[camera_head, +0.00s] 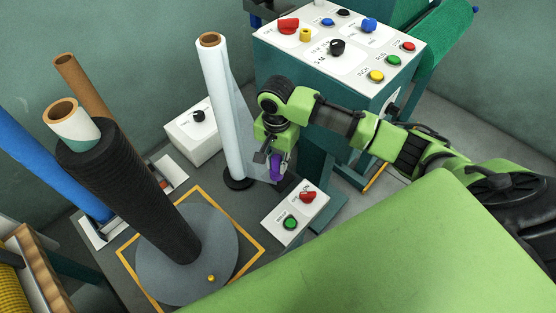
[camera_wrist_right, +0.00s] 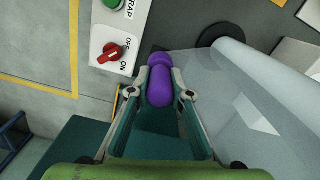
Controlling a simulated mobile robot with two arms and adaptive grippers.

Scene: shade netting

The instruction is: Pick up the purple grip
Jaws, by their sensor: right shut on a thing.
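The purple grip (camera_wrist_right: 160,82) sits between the two fingers of my right gripper (camera_wrist_right: 160,88) in the right wrist view. The fingers are shut on it, one on each side. In the head view the purple grip (camera_head: 276,167) shows partly below my right gripper (camera_head: 276,158), beside the foot of the white film roll (camera_head: 224,115). Clear film spreads from the roll close to the grip. Whether the grip touches anything beneath it cannot be told. My left gripper is not in view.
A small box with a red switch (camera_head: 307,196) and green button (camera_head: 291,223) stands just below the grip. A large control panel (camera_head: 340,45) is behind. A black roll (camera_head: 135,190) stands on a round grey turntable (camera_head: 190,270) at left.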

